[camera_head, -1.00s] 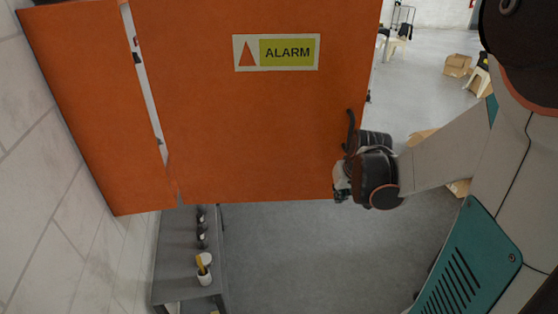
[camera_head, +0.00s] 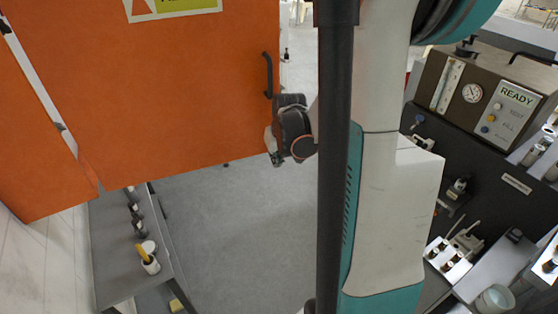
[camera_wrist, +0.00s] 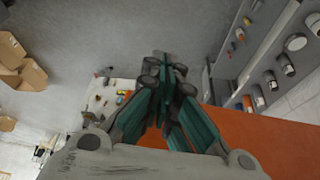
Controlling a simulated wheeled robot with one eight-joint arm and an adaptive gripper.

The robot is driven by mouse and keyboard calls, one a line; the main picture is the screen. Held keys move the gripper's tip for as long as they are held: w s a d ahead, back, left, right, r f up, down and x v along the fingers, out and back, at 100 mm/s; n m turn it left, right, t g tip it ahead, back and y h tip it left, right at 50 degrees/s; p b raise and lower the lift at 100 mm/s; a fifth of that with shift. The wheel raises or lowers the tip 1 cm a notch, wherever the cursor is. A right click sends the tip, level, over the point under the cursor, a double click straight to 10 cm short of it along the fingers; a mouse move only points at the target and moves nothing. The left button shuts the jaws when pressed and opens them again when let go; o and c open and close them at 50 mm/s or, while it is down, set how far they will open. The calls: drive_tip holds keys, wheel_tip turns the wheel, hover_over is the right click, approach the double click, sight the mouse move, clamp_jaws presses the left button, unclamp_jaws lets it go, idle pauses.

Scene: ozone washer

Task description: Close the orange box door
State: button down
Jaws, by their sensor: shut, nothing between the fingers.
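The orange box door (camera_head: 165,95) fills the upper left of the head view and stands swung out from the orange box side (camera_head: 40,130) by the wall. A label is at its top, and a dark handle (camera_head: 268,75) sits near its right edge. My gripper (camera_head: 276,150) is at the door's right edge, just below the handle; whether it touches cannot be told. In the wrist view my gripper (camera_wrist: 168,85) is shut with nothing between the fingers, and the orange door (camera_wrist: 270,140) shows at lower right.
A grey bench (camera_head: 125,255) with small items, including a white cup (camera_head: 150,262), stands below the door. A dark machine panel (camera_head: 490,95) marked READY is at the right. Grey floor lies open between them. Cardboard boxes (camera_wrist: 22,62) are at the left of the wrist view.

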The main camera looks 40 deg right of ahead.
drive_tip(key=shift+w+d+r, duration=0.1)
drive_tip(key=shift+w+d, duration=0.2)
drive_tip(key=shift+w, duration=0.35)
drive_tip(key=shift+w+d, duration=0.3)
drive_tip(key=shift+w, duration=0.35)
